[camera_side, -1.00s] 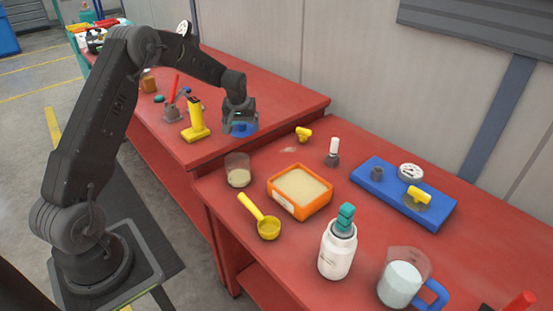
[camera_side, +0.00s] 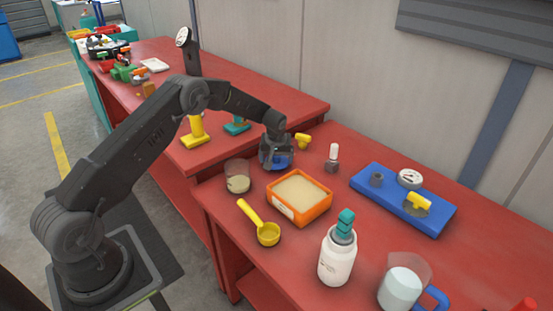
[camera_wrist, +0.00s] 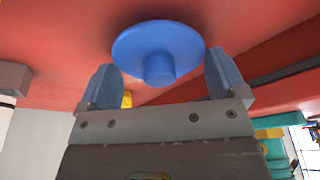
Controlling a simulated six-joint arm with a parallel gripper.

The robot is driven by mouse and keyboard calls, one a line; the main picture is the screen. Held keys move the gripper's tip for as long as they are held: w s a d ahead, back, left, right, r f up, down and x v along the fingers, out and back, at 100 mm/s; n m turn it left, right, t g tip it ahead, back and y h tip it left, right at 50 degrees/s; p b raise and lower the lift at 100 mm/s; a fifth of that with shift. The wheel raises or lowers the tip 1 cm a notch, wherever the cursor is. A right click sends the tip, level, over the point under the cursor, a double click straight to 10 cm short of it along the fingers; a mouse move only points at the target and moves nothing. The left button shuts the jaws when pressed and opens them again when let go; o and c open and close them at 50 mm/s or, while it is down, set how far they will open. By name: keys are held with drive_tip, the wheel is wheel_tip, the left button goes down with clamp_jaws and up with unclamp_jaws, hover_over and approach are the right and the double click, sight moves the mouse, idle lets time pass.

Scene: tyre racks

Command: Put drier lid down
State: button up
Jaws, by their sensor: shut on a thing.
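The blue drier lid (camera_wrist: 160,45) is a round disc with a short knob in the middle. It is between the two fingers of my gripper (camera_wrist: 163,78) in the wrist view, which is shut on it. In the side view the lid (camera_side: 281,161) shows as a blue patch under my gripper (camera_side: 277,163), over the back left of the near red table. I cannot tell whether it touches the table top. Its far side is hidden by the gripper.
An orange tub of pale powder (camera_side: 299,196) is just in front of my gripper, with a glass beaker (camera_side: 238,176) to the left. A blue board (camera_side: 403,198) lies further right. A gap separates the tables.

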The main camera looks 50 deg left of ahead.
drive_tip(key=shift+f, duration=0.35)
drive_tip(key=shift+f, duration=0.15)
drive_tip(key=o, duration=0.6)
